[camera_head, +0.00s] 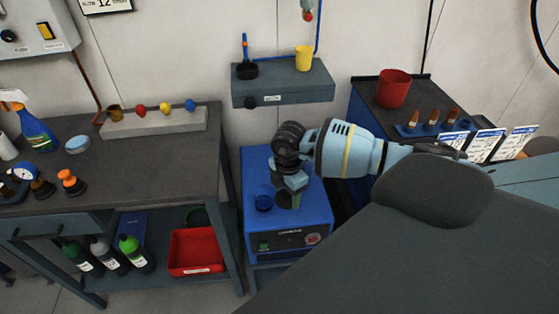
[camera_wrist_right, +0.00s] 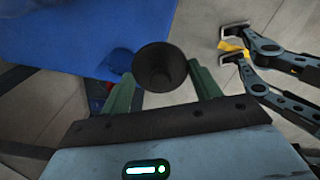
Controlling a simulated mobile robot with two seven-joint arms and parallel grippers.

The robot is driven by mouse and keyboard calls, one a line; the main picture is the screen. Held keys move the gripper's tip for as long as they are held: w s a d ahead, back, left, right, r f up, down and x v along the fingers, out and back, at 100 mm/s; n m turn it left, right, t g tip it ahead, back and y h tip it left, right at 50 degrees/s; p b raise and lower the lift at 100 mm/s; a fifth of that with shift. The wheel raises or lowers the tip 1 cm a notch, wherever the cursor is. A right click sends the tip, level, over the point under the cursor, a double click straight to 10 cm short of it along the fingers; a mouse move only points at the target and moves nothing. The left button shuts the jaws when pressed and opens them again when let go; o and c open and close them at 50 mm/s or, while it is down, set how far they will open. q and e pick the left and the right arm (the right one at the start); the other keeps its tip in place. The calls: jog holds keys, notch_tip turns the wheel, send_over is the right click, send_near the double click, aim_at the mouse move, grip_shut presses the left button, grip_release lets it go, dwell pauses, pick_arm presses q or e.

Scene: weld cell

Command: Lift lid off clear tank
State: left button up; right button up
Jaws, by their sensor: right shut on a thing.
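My right gripper (camera_head: 288,196) points down over the top of a blue boxy machine (camera_head: 318,214). I cannot make out a clear tank in either view. My left gripper is not visible in the head view.
A wall shelf (camera_head: 283,84) with a yellow cup (camera_head: 304,58) hangs behind the arm. A dark workbench (camera_head: 150,165) stands left. A red cup (camera_head: 393,88) stands on the right cabinet. Dark tong-like arms (camera_wrist_right: 270,62) show in the wrist view.

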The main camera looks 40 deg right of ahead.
pick_arm(q)
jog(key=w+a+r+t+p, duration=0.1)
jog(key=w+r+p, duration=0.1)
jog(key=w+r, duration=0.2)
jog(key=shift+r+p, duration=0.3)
jog(key=shift+p, duration=0.1)
pick_arm(e)
jog(key=s, duration=0.6)
jog(key=shift+d+r, duration=0.3)
jog(key=shift+d, duration=0.1)
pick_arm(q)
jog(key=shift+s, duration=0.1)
